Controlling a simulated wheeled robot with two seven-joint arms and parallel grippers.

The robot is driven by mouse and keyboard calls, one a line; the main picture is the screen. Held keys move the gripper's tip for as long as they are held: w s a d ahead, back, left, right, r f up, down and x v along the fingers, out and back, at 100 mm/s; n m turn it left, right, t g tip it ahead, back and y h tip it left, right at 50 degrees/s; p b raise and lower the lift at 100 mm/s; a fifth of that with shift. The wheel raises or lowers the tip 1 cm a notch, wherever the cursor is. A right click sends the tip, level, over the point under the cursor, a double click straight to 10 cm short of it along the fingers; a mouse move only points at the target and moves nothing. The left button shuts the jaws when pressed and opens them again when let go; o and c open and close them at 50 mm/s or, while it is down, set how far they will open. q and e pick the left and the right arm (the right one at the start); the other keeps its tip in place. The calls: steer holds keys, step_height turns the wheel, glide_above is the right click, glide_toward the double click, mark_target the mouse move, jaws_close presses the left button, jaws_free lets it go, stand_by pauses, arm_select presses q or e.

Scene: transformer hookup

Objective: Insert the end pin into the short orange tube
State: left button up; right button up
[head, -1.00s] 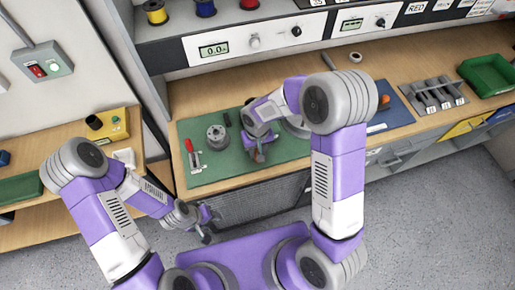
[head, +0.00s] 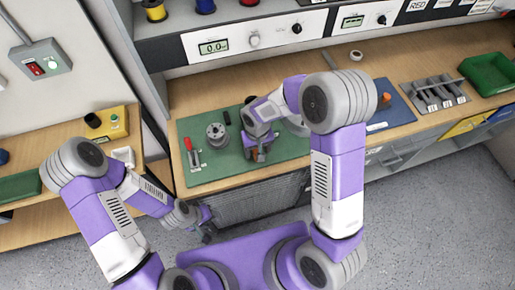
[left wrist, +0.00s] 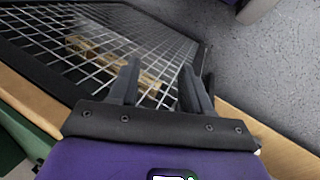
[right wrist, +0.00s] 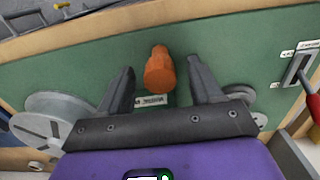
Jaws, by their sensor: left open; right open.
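A short orange tube (right wrist: 160,72) shows in the right wrist view above the green mat (right wrist: 90,72), with a narrower orange part at its far end. My right gripper (right wrist: 163,88) is open, with one finger on either side of the tube and visible gaps to it. In the head view my right gripper (head: 260,154) is low over the front of the mat, and its own arm partly hides it. My left gripper (head: 209,229) is open and empty, off the bench's front edge; its fingers also show in the left wrist view (left wrist: 158,82). I cannot make out a separate end pin.
A blue mat (head: 396,112), a grey slotted rack (head: 436,95) and a green bin (head: 488,72) are further right.

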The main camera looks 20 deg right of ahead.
steer(key=shift+r, duration=0.1)
steer(key=shift+r+p, duration=1.8)
steer(key=shift+r, duration=0.65)
step_height(320, 180, up, 8)
steer(key=shift+f+p, duration=0.25)
steer(key=shift+p, duration=0.05)
